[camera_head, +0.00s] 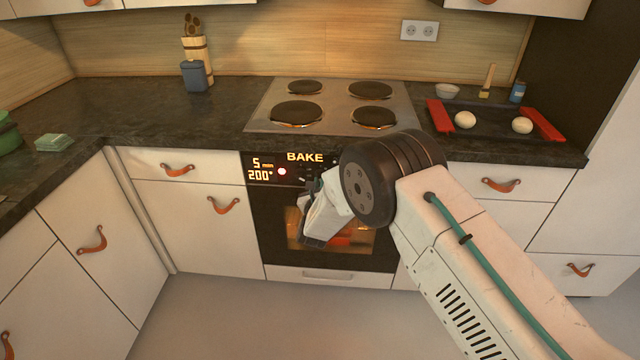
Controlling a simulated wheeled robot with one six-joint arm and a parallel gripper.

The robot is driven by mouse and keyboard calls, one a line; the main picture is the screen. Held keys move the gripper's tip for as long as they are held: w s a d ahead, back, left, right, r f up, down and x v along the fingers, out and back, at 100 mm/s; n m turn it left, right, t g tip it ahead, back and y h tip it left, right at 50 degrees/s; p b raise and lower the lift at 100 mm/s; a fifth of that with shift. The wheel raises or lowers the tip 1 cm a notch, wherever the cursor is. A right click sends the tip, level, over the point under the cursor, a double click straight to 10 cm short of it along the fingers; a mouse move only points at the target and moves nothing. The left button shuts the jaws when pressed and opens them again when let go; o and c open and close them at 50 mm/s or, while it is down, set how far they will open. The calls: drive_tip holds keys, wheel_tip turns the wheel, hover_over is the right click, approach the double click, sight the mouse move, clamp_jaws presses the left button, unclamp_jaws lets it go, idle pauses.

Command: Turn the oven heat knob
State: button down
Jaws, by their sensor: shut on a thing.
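The oven (272,228) is set in the lower cabinets, with a lit window and a dark control panel (300,170) across its top. My gripper (312,188) is at the front of the panel, just right of the red light, and is shut on the oven heat knob. My wrist and gripper hide the knob and the right part of the panel, so the knob's angle cannot be seen.
A cooktop (335,97) with several dark hotplates lies above the oven. On the right counter is a dark tray (490,121) with red handles and two pale dough balls. Cabinet fronts with leather pulls (223,205) flank the oven. The floor (235,315) in front is clear.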

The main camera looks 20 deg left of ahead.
drive_tip(key=shift+f+m, duration=0.15)
drive_tip(key=shift+m, duration=0.25)
drive_tip(key=c, duration=1.5)
unclamp_jaws()
drive_tip(key=shift+o, duration=0.2)
drive_tip(key=shift+s, duration=0.1)
drive_tip(key=v, duration=0.7)
drive_tip(key=shift+s, duration=0.35)
